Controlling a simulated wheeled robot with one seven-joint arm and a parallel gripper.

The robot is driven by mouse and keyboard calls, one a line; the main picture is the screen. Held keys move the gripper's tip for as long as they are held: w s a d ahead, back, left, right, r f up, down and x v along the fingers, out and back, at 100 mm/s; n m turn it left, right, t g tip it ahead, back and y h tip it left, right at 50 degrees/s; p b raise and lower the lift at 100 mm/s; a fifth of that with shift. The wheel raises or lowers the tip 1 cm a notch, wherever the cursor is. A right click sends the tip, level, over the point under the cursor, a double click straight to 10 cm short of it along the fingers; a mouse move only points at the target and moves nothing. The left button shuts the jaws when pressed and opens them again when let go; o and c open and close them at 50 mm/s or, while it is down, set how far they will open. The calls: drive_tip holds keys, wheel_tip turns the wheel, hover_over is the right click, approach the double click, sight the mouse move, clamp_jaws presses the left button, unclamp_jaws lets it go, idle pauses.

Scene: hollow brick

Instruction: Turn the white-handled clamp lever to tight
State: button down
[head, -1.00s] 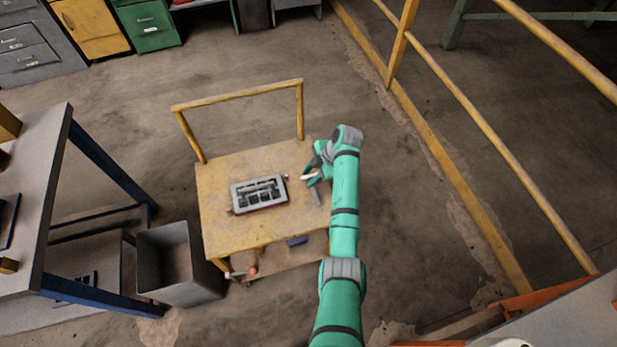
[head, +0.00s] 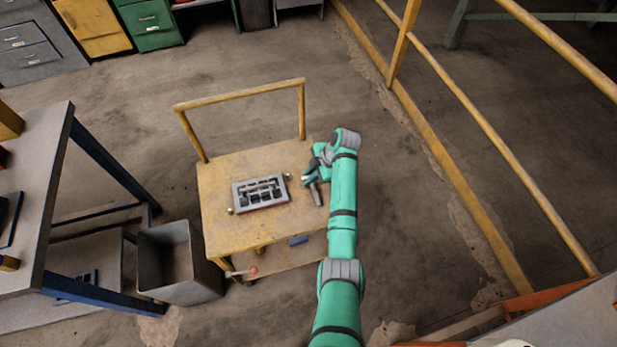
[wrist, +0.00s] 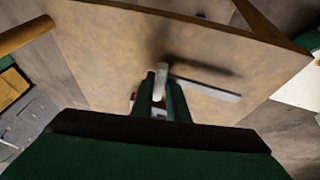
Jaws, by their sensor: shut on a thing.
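My gripper (head: 308,180) is above the right part of the yellow cart top, shut on a small white piece (wrist: 161,77) that looks like the lever's white handle. In the wrist view the piece stands between the two green fingers. A grey bar (wrist: 207,88) extends to the right beside it, and the same bar shows in the head view (head: 316,193). I cannot tell whether the bar joins the white piece. A grey slotted fixture (head: 260,191) sits on the cart left of my gripper, apart from it. The clamp's pivot is hidden.
A grey bin (head: 165,262) stands left of the cart, near a workbench (head: 45,165). A yellow railing (head: 480,135) is to the right.

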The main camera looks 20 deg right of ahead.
drive_tip(key=shift+d+m, duration=0.3)
drive_tip(key=shift+d, duration=0.05)
drive_tip(key=m+t, duration=0.1)
drive_tip(key=m, duration=0.1)
drive_tip(key=shift+s+m+h, duration=0.1)
drive_tip(key=shift+m+h, duration=0.2)
drive_tip(key=shift+h, duration=0.1)
drive_tip(key=m+h, duration=0.1)
drive_tip(key=m, duration=0.1)
drive_tip(key=m+t, duration=0.1)
drive_tip(key=m, duration=0.2)
drive_tip(key=shift+m+h, duration=0.3)
drive_tip(key=shift+h, duration=0.1)
drive_tip(key=m+h, duration=0.2)
drive_tip(key=m, duration=0.2)
drive_tip(key=shift+t, duration=0.4)
drive_tip(key=m+h, duration=0.1)
drive_tip(key=m, duration=0.3)
drive_tip(key=shift+m+h, duration=0.3)
drive_tip(key=shift+h, duration=0.1)
drive_tip(key=shift+f+m+g, duration=0.15)
drive_tip(key=shift+m+g, duration=0.15)
drive_tip(key=shift+g, duration=0.1)
drive_tip(key=c, duration=1.7)
unclamp_jaws()
drive_tip(key=shift+w, duration=0.2)
